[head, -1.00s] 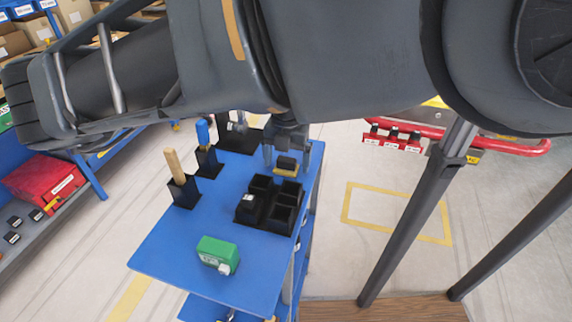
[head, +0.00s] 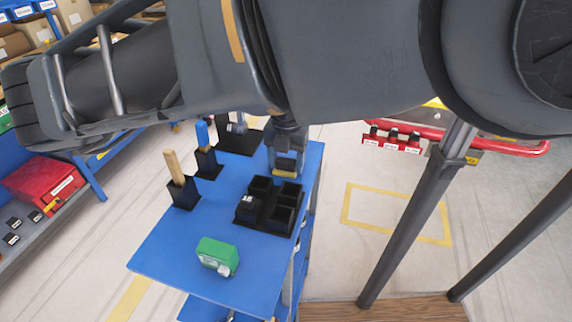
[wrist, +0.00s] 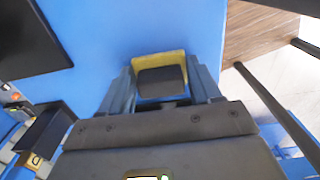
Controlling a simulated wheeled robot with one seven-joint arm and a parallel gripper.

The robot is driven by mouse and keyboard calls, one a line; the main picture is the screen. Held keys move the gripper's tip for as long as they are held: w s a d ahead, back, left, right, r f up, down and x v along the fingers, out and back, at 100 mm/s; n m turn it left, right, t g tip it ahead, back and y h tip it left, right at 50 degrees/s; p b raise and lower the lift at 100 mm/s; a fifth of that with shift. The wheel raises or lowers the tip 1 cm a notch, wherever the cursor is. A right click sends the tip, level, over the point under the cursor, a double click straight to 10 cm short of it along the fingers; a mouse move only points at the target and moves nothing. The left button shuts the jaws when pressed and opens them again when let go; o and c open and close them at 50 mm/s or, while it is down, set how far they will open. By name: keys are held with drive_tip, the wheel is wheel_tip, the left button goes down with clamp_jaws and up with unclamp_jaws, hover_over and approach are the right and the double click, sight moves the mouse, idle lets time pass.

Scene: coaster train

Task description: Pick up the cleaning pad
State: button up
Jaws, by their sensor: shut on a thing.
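The cleaning pad is a yellow block with a dark top; it shows in the head view (head: 285,174) near the far right edge of the blue table (head: 175,255). In the wrist view the pad (wrist: 158,60) lies between the two fingers, its yellow rim showing around the dark top. My gripper (head: 286,164) points down over it, with a finger on each side. In the wrist view my gripper (wrist: 163,84) is shut on the pad's dark part. The pad appears at the tabletop; I cannot tell whether it touches it.
A black compartment tray (head: 268,208) stands just in front of the pad. A green box (head: 217,254) sits nearer. Black holders with a wooden-handled tool (head: 175,168) and a blue-handled tool (head: 202,133) stand left. A dark flat tray (head: 240,143) lies behind.

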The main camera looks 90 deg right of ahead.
sight(286, 158)
drive_tip(key=shift+r, duration=0.5)
wheel_tip(286, 158, up, 2)
drive_tip(key=shift+r+b, duration=0.2)
drive_tip(key=shift+b, duration=0.1)
drive_tip(key=s+d+r+b, duration=0.1)
drive_tip(key=s+d+r, duration=0.4)
drive_tip(key=s, duration=0.5)
wheel_tip(286, 158, up, 3)
drive_tip(key=shift+d+f, duration=0.2)
drive_tip(key=shift+d, duration=0.15)
drive_tip(key=shift+s, duration=0.1)
